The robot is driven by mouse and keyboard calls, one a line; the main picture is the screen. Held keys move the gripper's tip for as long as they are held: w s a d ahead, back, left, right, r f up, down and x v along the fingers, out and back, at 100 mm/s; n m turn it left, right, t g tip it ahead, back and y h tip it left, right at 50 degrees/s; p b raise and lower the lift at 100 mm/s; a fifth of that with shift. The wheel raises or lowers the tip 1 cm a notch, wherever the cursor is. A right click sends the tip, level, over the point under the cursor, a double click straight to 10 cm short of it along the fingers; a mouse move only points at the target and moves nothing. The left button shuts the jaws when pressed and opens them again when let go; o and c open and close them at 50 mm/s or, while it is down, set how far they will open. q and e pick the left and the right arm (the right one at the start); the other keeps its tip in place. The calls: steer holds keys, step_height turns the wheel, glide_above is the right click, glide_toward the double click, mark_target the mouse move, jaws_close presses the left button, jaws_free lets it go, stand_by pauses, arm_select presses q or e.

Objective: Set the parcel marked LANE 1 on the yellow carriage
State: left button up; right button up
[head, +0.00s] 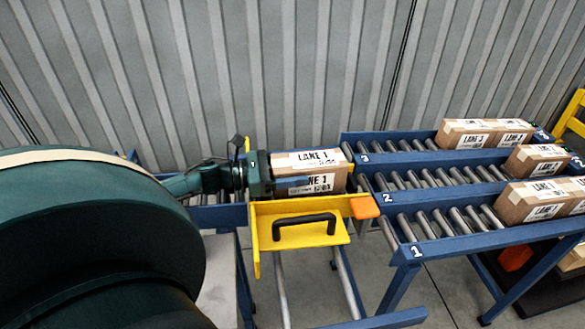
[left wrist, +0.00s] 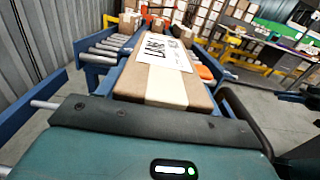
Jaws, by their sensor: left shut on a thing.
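The parcel marked LANE 1 (head: 325,178) is a brown carton with white labels. It is at the yellow carriage (head: 290,238), behind the carriage's black handle. My left gripper (head: 262,176) is shut on the parcel's left end. In the left wrist view the parcel (left wrist: 165,85) stretches away from the gripper's dark jaw edge (left wrist: 150,122), its label facing up. Whether the parcel rests on the carriage or hangs just above it, I cannot tell. The carriage's bed is mostly hidden by the parcel. My right gripper is not in view.
Three blue roller lanes, numbered 1 (head: 430,230), 2 (head: 415,182) and 3 (head: 400,147), lie to the right. Cartons stand at their far ends, including one on lane 1 (head: 540,200). An orange block (head: 364,207) sits at the carriage's right corner. A corrugated wall (head: 290,70) stands behind.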

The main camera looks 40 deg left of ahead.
arm_select(q)
steer(key=o, duration=1.2)
steer(key=shift+f, duration=0.1)
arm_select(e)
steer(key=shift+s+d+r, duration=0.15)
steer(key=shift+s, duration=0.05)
arm_select(q)
steer(key=shift+r+p, duration=0.75)
steer(key=shift+r, duration=0.05)
steer(key=shift+s+a+f, duration=0.3)
steer(key=shift+s, duration=0.15)
steer(key=v, duration=0.6)
steer(key=shift+s+a+r, duration=0.1)
steer(key=shift+s+a, duration=0.05)
steer(key=shift+s, duration=0.05)
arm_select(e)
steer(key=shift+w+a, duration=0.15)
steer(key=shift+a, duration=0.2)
